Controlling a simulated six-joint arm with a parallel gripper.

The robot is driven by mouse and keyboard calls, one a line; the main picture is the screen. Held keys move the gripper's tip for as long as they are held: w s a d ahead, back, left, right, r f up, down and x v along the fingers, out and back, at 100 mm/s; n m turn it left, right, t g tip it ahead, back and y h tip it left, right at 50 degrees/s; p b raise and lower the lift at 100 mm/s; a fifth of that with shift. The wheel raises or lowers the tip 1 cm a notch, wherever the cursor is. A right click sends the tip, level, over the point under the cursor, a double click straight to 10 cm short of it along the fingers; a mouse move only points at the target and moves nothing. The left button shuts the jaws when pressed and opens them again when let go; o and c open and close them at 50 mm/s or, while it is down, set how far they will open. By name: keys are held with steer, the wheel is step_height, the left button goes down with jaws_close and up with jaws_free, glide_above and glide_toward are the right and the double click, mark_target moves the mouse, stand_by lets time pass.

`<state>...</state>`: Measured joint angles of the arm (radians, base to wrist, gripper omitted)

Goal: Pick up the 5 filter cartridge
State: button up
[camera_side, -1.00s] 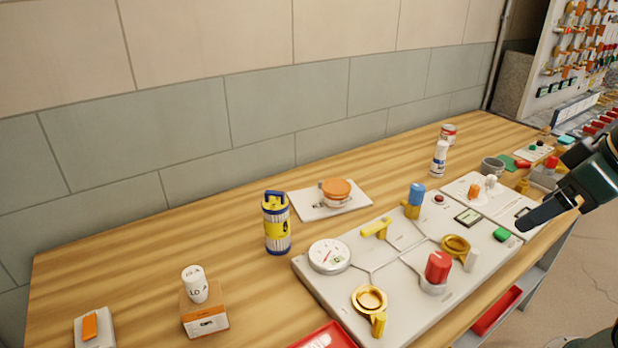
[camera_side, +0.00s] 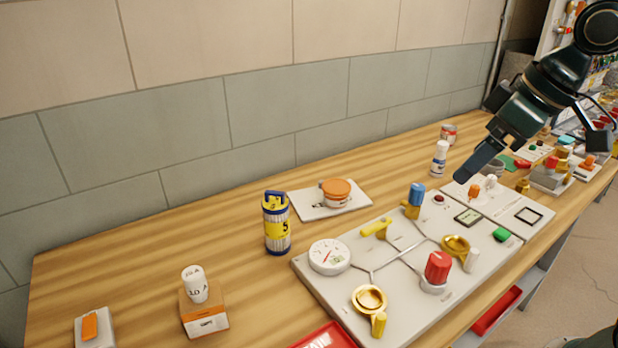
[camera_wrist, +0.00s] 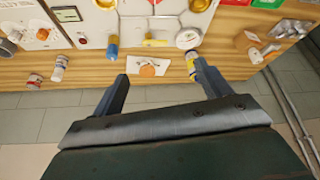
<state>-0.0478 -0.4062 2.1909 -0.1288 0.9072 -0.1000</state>
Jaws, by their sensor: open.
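The filter cartridge (camera_side: 277,224) marked 5 stands upright on the wooden bench. It is a cylinder with a yellow label, white ribbed bands and a dark blue handle on top. In the wrist view the cartridge (camera_wrist: 207,77) shows near the right fingertip, partly hidden by that finger. My gripper (camera_side: 470,172) is at the right of the side view, above the far part of the bench and well away from the cartridge. In the wrist view its two fingers (camera_wrist: 160,82) are wide apart with nothing held between them.
A valve panel (camera_side: 395,262) with a gauge (camera_side: 329,257), knobs and handles lies right of the cartridge. A white plate with an orange-lidded jar (camera_side: 336,193) lies behind it. A white bottle (camera_side: 440,160) stands farther back. A box with a white cap (camera_side: 195,285) stands front left.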

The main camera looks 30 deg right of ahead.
steer(key=w+a+n+g+y, duration=0.1)
steer(key=w+a+n, duration=0.4)
steer(key=w, duration=0.9)
steer(key=n+g+y, duration=0.1)
steer(key=n+y, duration=0.1)
steer(key=n, duration=0.1)
glide_toward(282, 192)
steer(key=shift+g+h, duration=0.3)
steer(key=shift+w+a+x, duration=0.1)
steer(key=shift+w+x, duration=0.05)
steer(key=shift+x, duration=2.25)
steer(key=shift+w+a+x, duration=0.15)
steer(key=shift+w+x, duration=0.05)
steer(key=shift+x, duration=2.25)
steer(key=shift+x, duration=2.4)
steer(key=c, duration=1.1)
steer(key=shift+r, duration=0.2)
steer(key=shift+c, duration=0.2)
